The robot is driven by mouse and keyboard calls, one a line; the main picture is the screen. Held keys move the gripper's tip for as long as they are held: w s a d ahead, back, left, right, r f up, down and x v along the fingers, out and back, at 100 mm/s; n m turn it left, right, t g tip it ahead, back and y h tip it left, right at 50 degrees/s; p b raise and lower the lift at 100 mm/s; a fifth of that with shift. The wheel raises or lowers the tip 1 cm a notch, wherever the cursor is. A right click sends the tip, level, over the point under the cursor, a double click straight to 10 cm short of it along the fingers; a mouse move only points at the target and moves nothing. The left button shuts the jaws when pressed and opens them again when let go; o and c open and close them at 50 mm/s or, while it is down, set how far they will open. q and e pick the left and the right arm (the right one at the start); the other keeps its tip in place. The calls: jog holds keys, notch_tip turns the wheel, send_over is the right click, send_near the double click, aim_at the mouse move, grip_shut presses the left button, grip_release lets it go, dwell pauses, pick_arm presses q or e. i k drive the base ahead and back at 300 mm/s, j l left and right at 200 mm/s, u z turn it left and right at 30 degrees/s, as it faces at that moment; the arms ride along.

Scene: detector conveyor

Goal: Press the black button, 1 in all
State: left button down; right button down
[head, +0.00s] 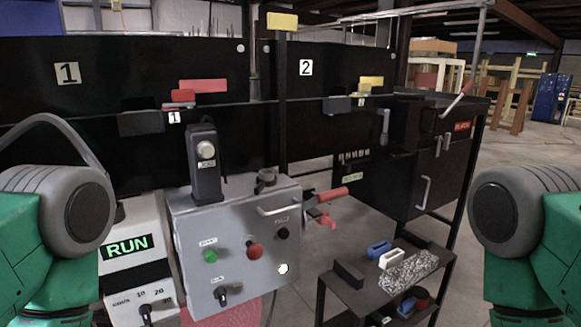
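A grey control box (190,230) stands left of centre, its front panel facing me. A round black button (283,233) sits at the upper right of this panel, with a small label above it that I cannot read. A red button (254,250) and a green button (210,256) are to its left. A white round lamp or button (283,268) is below it. A black selector knob (221,293) is at the lower left. My arms show at the left and right picture edges, apart from the box. Neither gripper is in view.
A white unit with a lit RUN display (126,246) stands left of the box. A black post with a grey knob (206,150) rises behind it. Red-handled clamps (326,196) stick out at its right. A low dark table (350,295) holds several blocks. Floor shows between box and table.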

aim_at(283, 234)
jog(key=i+l+u, duration=0.15)
jog(key=l+u, duration=0.2)
jog(key=i+l+u, duration=0.1)
jog(key=l+u, duration=0.6)
jog(key=i, duration=0.05)
